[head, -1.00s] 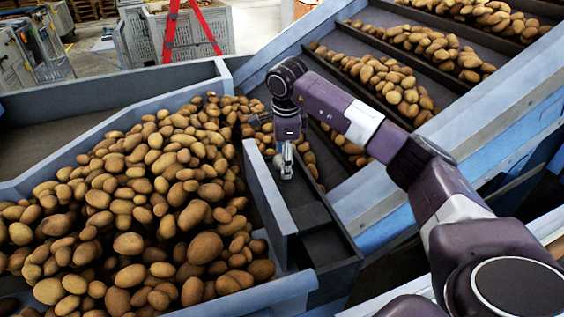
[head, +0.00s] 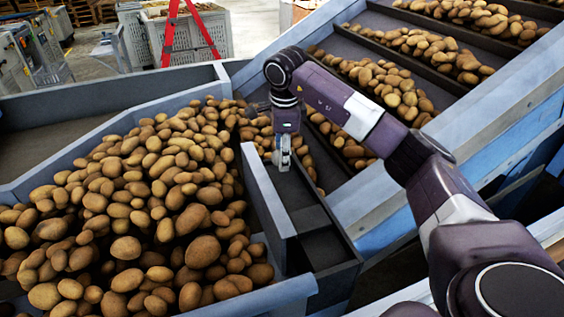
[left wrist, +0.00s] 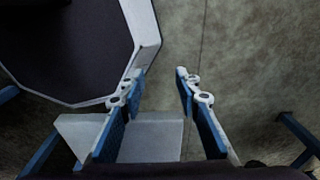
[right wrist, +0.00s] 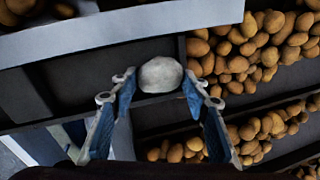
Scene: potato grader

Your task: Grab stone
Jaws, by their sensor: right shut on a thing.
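A pale grey, rounded stone (right wrist: 160,74) shows in the right wrist view between the fingertips of my right gripper (right wrist: 158,88). The right gripper is shut on it, one blue-padded finger on each side. In the head view my right gripper (head: 282,158) points down over the narrow dark channel beside the potato hopper, and the stone is mostly hidden there. My left gripper (left wrist: 158,85) is open and empty in the left wrist view, above a concrete floor and a pale machine part.
A hopper heaped with potatoes (head: 140,200) fills the left. A grey divider wall (head: 266,205) stands between it and the dark channel (head: 325,248). An inclined conveyor with potato rows (head: 385,85) rises at right. A red ladder (head: 170,35) stands behind.

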